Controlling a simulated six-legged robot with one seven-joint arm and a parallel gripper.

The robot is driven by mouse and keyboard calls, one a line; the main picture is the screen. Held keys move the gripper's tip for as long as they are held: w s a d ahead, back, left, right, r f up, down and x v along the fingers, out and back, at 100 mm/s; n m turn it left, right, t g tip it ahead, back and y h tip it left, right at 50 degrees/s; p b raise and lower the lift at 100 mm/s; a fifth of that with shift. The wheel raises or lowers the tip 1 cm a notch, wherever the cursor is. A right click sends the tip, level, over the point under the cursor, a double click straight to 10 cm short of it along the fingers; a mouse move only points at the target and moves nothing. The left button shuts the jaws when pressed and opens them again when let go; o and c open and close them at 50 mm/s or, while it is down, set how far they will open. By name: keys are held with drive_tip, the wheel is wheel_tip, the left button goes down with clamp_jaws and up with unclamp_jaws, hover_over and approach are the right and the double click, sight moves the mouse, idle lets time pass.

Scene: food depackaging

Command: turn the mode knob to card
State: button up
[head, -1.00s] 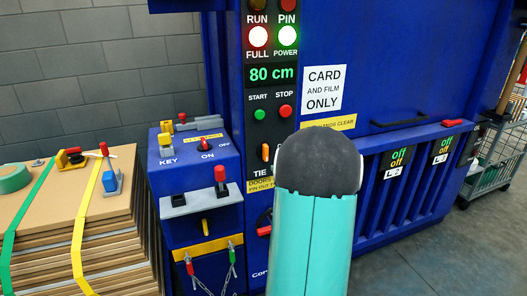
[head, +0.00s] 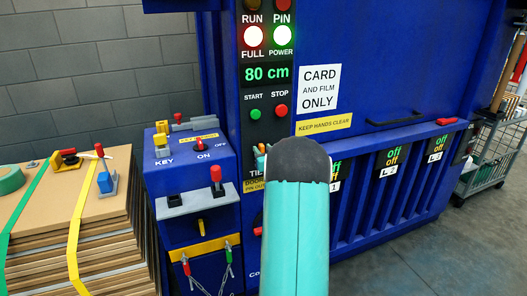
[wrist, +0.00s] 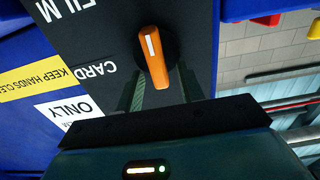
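The mode knob (wrist: 155,60) is an orange bar with a white line, on a dark panel in the wrist view. Its white-line end points up in that picture. The upside-down words CARD (wrist: 96,70) and FILM (wrist: 60,10) stand to its left. My gripper (wrist: 162,78) has its two greenish fingers apart, one on each side of the knob's lower part. Whether they touch it I cannot tell. In the head view, my arm hides most of the knob; a bit of orange and teal fingertips show at its upper left.
The blue baler's panel has START (head: 255,114) and STOP (head: 281,111) buttons above the knob. A blue key box (head: 190,165) with a red-topped lever (head: 216,174) stands left of it. Stacked cardboard (head: 100,220) lies at far left. A wire cart (head: 490,165) is at right.

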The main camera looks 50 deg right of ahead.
clamp_jaws()
